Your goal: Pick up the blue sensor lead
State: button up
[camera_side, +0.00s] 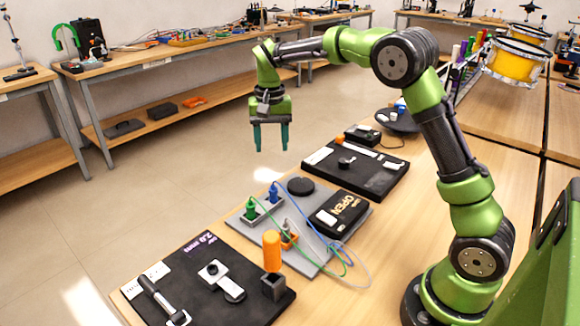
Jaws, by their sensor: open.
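The blue sensor lead (274,192) has a blue plug that stands upright at the back of the grey mesh pad (330,258). A thin blue cable runs from it across the pad towards the right. My gripper (271,148) is open and empty, pointing down, above and behind the blue plug. There is a clear gap between the fingertips and the plug. A green plug (250,208) stands just left of the blue one, with its own green cable. The lower part of the blue plug sits in or behind a grey holder; I cannot tell which.
Black boards lie in front (215,300) and behind (375,178).

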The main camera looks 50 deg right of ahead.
aim_at(273, 190)
notch_tip(273, 190, down, 15)
jog(key=shift+s+a+r, duration=0.1)
dwell(0.4)
jog(key=shift+c, duration=0.2)
jog(key=c, duration=0.9)
